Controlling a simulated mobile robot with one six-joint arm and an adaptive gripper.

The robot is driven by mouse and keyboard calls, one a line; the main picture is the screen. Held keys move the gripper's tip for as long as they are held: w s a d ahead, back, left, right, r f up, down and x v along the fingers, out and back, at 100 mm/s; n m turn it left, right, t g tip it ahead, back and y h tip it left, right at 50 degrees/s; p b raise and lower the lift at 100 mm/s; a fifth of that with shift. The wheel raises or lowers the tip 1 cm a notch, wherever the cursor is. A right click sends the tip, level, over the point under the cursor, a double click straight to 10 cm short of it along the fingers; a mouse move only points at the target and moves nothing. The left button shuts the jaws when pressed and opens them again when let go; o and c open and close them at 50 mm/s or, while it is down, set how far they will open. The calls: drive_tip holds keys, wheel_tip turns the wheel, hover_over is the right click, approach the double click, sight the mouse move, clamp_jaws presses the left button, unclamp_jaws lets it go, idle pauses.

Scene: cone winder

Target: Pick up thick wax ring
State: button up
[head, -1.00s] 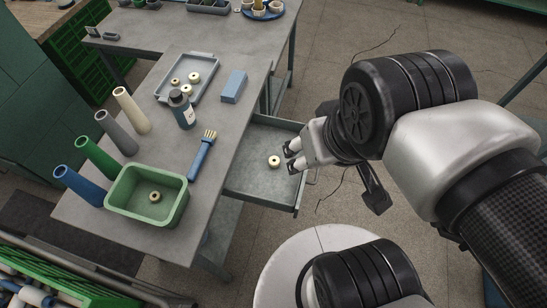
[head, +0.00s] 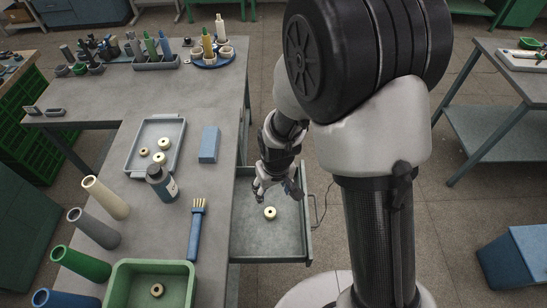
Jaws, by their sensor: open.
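A cream wax ring (head: 270,213) with a dark centre lies flat in the open grey drawer (head: 284,243) below the table edge. My gripper (head: 272,196) is over the back part of the drawer, fingers pointing down, open and empty. It is just behind the ring in the picture, and I cannot tell its height above it. More wax rings (head: 164,144) lie in a grey tray (head: 133,158) on the table. Another ring (head: 157,290) sits in a green bin (head: 190,283). Which ring is the thickest is hard to tell.
A blue block (head: 209,144), a dark bottle (head: 161,184) and a blue-handled brush (head: 196,229) stand or lie on the table beside the drawer. Several cones (head: 94,228) line the left edge. The drawer's walls surround the ring; its floor is otherwise clear.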

drive_tip(key=b, duration=0.4)
hover_over(270, 211)
drive_tip(key=s, duration=0.1)
drive_tip(key=f, duration=1.3)
drive_tip(key=shift+s+d+f, duration=0.15)
drive_tip(key=shift+s+d, duration=0.05)
drive_tip(key=shift+w+a+f+b, duration=0.15)
drive_tip(key=shift+f+b, duration=0.25)
drive_tip(key=shift+f, duration=0.6)
drive_tip(key=shift+w+d+f+b, duration=0.15)
drive_tip(key=shift+f+b, duration=0.3)
drive_tip(key=shift+f, duration=0.5)
drive_tip(key=shift+w+a+f+b, duration=0.15)
drive_tip(key=shift+w+f+b, duration=0.2)
drive_tip(key=shift+f, duration=0.65)
drive_tip(key=shift+s, duration=0.1)
drive_tip(key=shift+r, duration=0.1)
drive_tip(key=c, duration=1)
